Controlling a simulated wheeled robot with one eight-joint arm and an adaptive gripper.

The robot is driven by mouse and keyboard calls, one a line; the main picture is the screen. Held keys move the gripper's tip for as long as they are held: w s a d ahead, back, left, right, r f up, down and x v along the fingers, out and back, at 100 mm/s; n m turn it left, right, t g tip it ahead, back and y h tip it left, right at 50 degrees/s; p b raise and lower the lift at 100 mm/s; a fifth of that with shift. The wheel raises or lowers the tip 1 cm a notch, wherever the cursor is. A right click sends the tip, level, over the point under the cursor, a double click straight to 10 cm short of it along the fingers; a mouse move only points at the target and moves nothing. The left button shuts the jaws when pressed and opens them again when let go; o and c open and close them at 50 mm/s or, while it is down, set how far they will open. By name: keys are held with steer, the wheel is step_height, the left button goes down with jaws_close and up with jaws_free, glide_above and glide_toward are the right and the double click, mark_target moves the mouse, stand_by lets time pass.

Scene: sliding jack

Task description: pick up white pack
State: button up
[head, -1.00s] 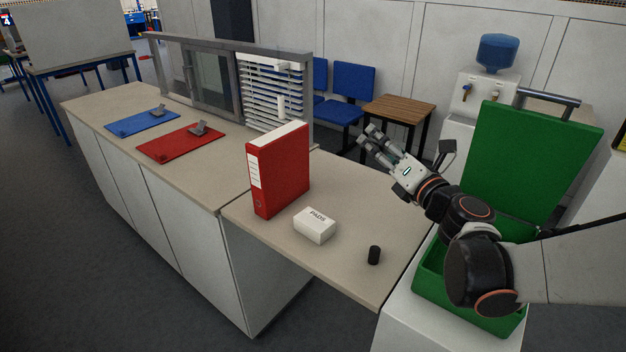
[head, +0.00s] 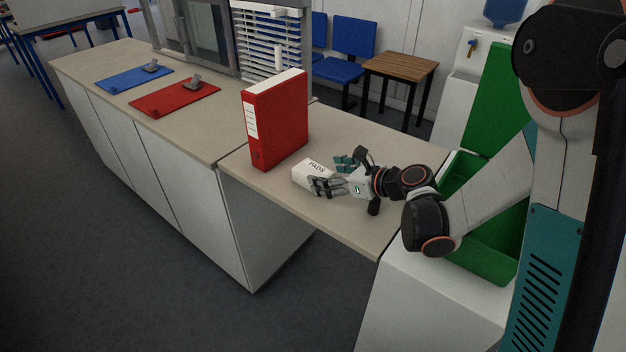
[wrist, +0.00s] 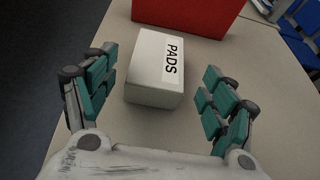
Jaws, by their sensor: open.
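The white pack (head: 305,170), a small box marked "PADS", lies on the beige counter. In the wrist view the white pack (wrist: 152,72) sits between and a little ahead of my two open fingers, nearer the left one. My gripper (head: 335,174) is open and low over the counter, at the right side of the pack. In the wrist view my gripper (wrist: 160,92) shows bare counter between the right finger and the pack. In the head view the fingers hide part of the pack. I see no clear contact.
A red binder (head: 275,120) stands upright just behind the pack; it also shows in the wrist view (wrist: 190,14). A small black cylinder (head: 374,207) stands beneath my wrist. A green crate (head: 487,245) is at the right. Red (head: 175,98) and blue (head: 134,78) mats lie far left.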

mark_target(321, 174)
steer(key=shift+b+x, duration=1.25)
steer(key=shift+x, duration=1.85)
steer(key=shift+s, duration=0.15)
steer(key=c, duration=1.2)
